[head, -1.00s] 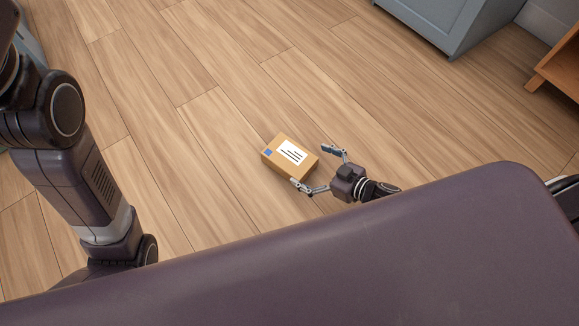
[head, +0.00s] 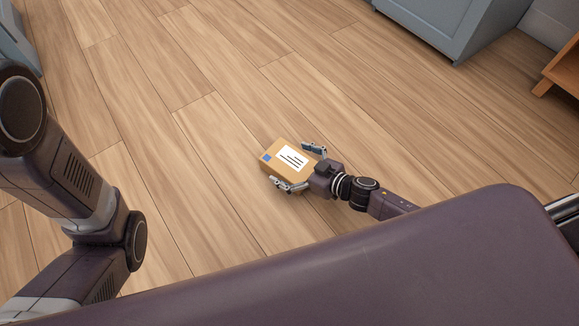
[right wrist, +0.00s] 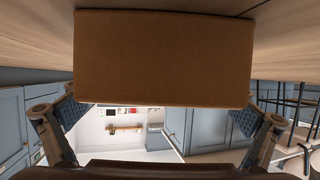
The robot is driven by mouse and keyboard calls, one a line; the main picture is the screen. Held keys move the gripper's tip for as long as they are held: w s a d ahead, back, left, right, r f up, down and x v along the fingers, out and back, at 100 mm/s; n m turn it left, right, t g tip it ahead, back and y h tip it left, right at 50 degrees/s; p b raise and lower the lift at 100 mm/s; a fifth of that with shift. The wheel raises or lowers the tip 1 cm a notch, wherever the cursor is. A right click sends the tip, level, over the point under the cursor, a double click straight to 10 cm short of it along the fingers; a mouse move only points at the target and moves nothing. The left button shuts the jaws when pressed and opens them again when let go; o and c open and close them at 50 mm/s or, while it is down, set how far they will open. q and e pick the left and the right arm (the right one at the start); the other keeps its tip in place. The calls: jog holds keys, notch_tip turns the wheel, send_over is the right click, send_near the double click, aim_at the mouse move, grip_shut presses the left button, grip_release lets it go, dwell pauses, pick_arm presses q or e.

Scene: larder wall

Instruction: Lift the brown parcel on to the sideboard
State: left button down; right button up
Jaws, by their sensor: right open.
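The brown parcel (head: 289,157), a small box with a white label and a blue mark on top, lies on the wooden floor. My right gripper (head: 299,166) is open, with one finger on either side of the parcel's near end. In the right wrist view the parcel (right wrist: 163,58) fills the upper middle, and the open fingers (right wrist: 160,118) stand left and right of it; I cannot tell whether they touch it. My left arm shows at the left of the head view, but its gripper is out of view. I cannot identify the sideboard for certain.
A blue-grey cabinet (head: 450,25) stands at the top right. An orange-brown wooden piece of furniture (head: 561,68) is at the right edge. Another blue-grey unit (head: 17,42) is at the top left. The floor (head: 170,90) around the parcel is clear.

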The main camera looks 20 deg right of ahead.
jog(key=shift+r, duration=0.1)
jog(key=c, duration=1.6)
